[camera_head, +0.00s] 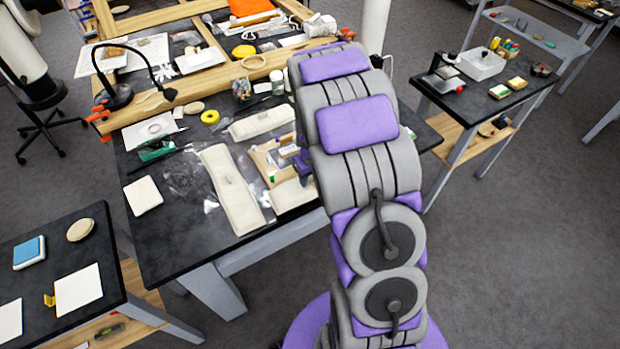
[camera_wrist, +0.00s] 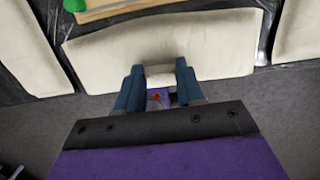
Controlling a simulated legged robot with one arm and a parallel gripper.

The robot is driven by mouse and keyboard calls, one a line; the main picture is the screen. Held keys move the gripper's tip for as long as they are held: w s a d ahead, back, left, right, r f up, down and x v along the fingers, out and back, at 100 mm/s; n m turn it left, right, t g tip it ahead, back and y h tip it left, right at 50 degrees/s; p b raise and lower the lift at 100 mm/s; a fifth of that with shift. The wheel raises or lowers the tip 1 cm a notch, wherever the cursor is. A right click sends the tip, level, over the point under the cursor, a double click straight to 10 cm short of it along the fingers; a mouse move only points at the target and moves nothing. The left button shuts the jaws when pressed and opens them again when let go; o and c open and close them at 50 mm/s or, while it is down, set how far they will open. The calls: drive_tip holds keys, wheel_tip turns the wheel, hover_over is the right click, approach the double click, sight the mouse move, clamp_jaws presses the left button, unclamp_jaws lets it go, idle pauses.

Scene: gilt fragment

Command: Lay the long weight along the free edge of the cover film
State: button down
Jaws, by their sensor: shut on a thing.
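The long weight (camera_wrist: 160,45) is a cream padded bar with a raised tab in its middle. My gripper (camera_wrist: 160,77) has its two blue fingers shut on that tab. In the head view this weight (camera_head: 292,195) shows beside the table's front edge, partly hidden by my arm; the gripper is hidden there. I cannot tell whether the weight touches the table. The clear, wrinkled cover film (camera_wrist: 266,35) shows between the weights in the wrist view, and crumpled film (camera_head: 184,182) shows in the head view. A wooden board (camera_wrist: 130,10) lies just beyond the held weight.
Other cream weights lie at the left (camera_wrist: 25,50), at the right (camera_wrist: 298,32) and at the back (camera_head: 262,123). The black worktable (camera_head: 175,245) is cluttered behind, with a desk lamp (camera_head: 118,95). Side tables stand at the left (camera_head: 105,225) and right (camera_head: 460,105).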

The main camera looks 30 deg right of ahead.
drive_tip(key=shift+d+f, duration=0.1)
drive_tip(key=shift+f, duration=0.25)
drive_tip(key=shift+d, duration=0.35)
drive_tip(key=shift+d+f, duration=0.1)
drive_tip(key=shift+f, duration=0.05)
drive_tip(key=shift+a+f+p, duration=0.2)
drive_tip(key=shift+a+p, duration=0.05)
drive_tip(key=shift+p, duration=0.05)
drive_tip(key=c, duration=0.8)
unclamp_jaws()
drive_tip(key=shift+a, duration=0.2)
drive_tip(key=shift+o, duration=0.5)
drive_tip(key=shift+d, duration=0.15)
drive_tip(key=shift+d, duration=0.2)
